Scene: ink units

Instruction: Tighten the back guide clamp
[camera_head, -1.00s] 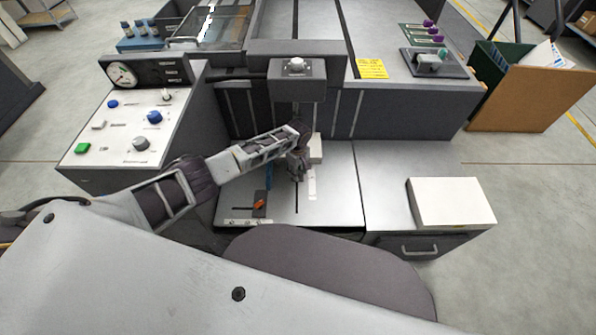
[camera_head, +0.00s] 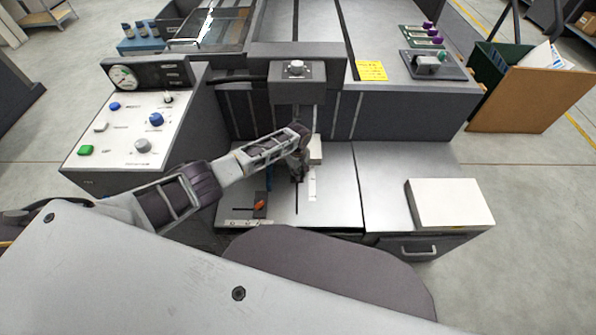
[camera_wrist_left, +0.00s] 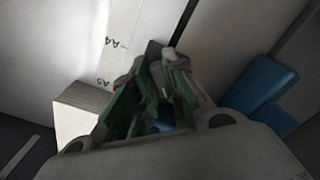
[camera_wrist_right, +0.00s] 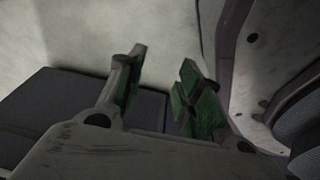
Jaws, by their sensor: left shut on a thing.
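My left gripper (camera_head: 298,176) reaches down over the metal bed (camera_head: 335,205), beside the white block and above the dark slot. In the left wrist view its fingertips (camera_wrist_left: 162,62) are close together on a small dark part, which I take for the back guide clamp. The fingers hide most of it, so how far it is turned cannot be seen. A white scale strip with A4 and A5 marks (camera_wrist_left: 118,40) lies beside it. My right gripper (camera_wrist_right: 162,85) is open and empty in the right wrist view, away from the bed.
A blue guide (camera_wrist_left: 262,88) stands close to the left gripper's right side in the left wrist view. An orange lever (camera_head: 260,205) is nearer the bed's front. The white block (camera_head: 315,150) is behind the gripper. A paper stack (camera_head: 449,203) lies on the right.

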